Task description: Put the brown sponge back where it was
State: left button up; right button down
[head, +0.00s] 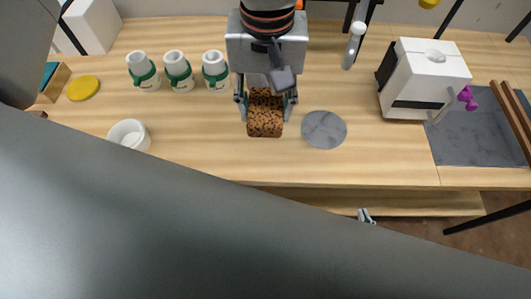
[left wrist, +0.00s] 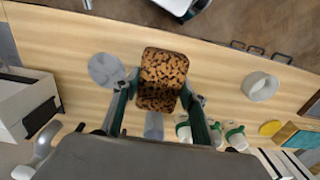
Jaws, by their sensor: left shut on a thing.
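The brown sponge (head: 265,120) is a dark-speckled block. My left gripper (head: 265,104) is shut on it, with one finger on each side. In the left wrist view the sponge (left wrist: 162,79) sits between the two fingers (left wrist: 160,92). It is over the wooden table, left of a round grey marble disc in the head view (head: 324,130). I cannot tell whether its underside touches the table. A small part of my right gripper (head: 366,215) shows below the table's front edge; its jaws are mostly hidden by my grey arm.
Several white-and-green bottles (head: 179,71) stand left of the sponge, with a white bowl (head: 129,134) and yellow disc (head: 83,88). A white machine (head: 428,76) and grey mat (head: 478,130) are at right. Bare table (head: 210,150) lies in front.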

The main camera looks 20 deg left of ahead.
aim_at(265, 159)
pick_arm(q)
notch_tip(265, 159, down, 17)
jog(key=shift+a+r, duration=0.1)
dwell(0.4)
jog(key=shift+f, duration=0.25)
jog(key=o, duration=1.2)
jog(key=shift+c, duration=0.2)
jog(key=shift+r, duration=0.1)
notch_tip(265, 159, up, 12)
jog(key=shift+r, duration=0.15)
